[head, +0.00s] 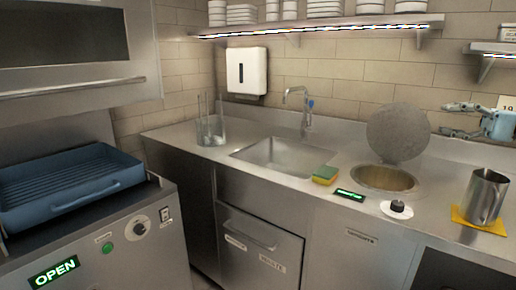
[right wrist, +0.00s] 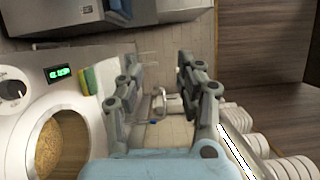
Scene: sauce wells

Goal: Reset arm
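My right gripper (head: 448,119) is at the right of the head view, above the counter and to the right of the raised round lid. Its two fingers are spread apart with nothing between them. In the right wrist view the fingers (right wrist: 158,72) also stand apart and empty, with the tiled wall and the faucet beyond them. My left gripper is in neither view.
The open sauce well (head: 384,180) has its lid (head: 398,131) raised behind it. A metal cup (head: 485,196) stands on a yellow mat (head: 478,222). A sponge (head: 325,175) lies beside the sink (head: 284,156). The shelf (head: 320,25) holds stacked dishes.

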